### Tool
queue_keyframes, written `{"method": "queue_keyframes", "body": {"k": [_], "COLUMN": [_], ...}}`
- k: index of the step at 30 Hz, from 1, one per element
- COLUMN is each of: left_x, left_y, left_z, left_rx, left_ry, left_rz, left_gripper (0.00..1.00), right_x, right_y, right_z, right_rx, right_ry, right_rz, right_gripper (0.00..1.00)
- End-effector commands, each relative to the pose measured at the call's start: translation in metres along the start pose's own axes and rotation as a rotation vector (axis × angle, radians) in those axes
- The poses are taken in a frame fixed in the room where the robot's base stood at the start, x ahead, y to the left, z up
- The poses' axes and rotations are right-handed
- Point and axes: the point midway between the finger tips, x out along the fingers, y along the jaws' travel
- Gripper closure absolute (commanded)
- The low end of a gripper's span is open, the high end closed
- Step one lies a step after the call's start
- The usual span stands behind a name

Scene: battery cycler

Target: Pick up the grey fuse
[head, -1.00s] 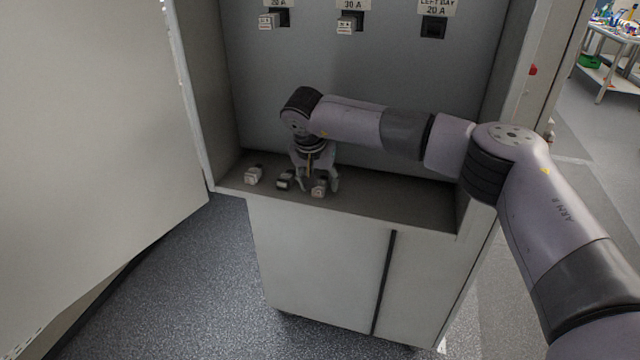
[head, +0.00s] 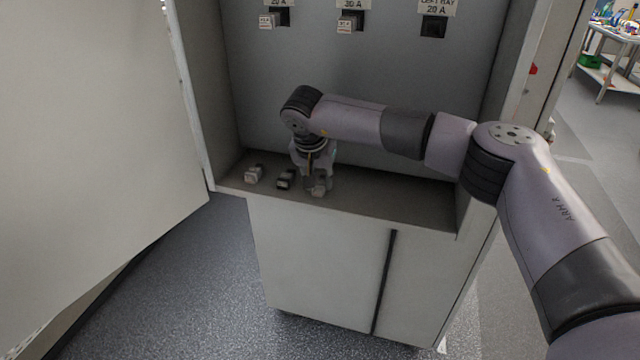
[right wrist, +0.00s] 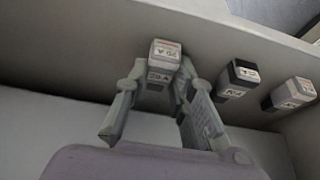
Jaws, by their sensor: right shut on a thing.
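My right gripper (head: 316,178) reaches down onto the cabinet shelf and is shut on the rightmost of three fuses, a light grey fuse (head: 319,189). The right wrist view shows this grey fuse (right wrist: 163,55) between the two fingers (right wrist: 160,80), its labelled end facing the camera. The fuse appears still at shelf level; I cannot tell whether it touches the shelf. My left gripper is not in view.
A dark-bodied fuse (head: 285,179) lies just left of my gripper, and another light fuse (head: 254,174) farther left on the shelf (head: 400,199). Two fuses sit in panel slots above, and the LEFT BAY slot (head: 434,27) is empty. An open door (head: 90,130) stands left.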

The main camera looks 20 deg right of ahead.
Motion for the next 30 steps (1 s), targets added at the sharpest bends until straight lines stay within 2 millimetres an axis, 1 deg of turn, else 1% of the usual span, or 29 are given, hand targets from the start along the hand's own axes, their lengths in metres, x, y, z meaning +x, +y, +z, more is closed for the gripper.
{"method": "queue_keyframes", "body": {"k": [2,5,8,12,15,18,22,30], "left_x": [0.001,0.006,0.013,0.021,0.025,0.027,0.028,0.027], "left_y": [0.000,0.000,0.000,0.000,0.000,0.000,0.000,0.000], "left_z": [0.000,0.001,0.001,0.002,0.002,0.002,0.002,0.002], "left_rx": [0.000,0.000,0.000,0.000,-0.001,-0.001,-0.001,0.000], "left_ry": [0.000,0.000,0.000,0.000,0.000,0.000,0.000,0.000], "left_rz": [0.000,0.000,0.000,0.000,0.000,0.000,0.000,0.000], "left_gripper": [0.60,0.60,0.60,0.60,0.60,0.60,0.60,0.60], "right_x": [-0.002,-0.010,-0.026,-0.054,-0.071,-0.083,-0.091,-0.093], "right_y": [0.000,-0.001,-0.001,-0.001,-0.001,-0.001,0.000,0.000], "right_z": [-0.001,-0.005,-0.012,-0.023,-0.029,-0.035,-0.038,-0.039], "right_rx": [0.001,0.001,0.002,0.003,0.001,0.001,0.000,0.000], "right_ry": [0.001,0.002,0.004,0.004,0.002,0.003,0.000,0.000], "right_rz": [-0.001,-0.002,-0.003,-0.003,-0.002,-0.001,0.000,0.000], "right_gripper": [1.00,1.00,1.00,1.00,1.00,1.00,1.00,1.00]}}
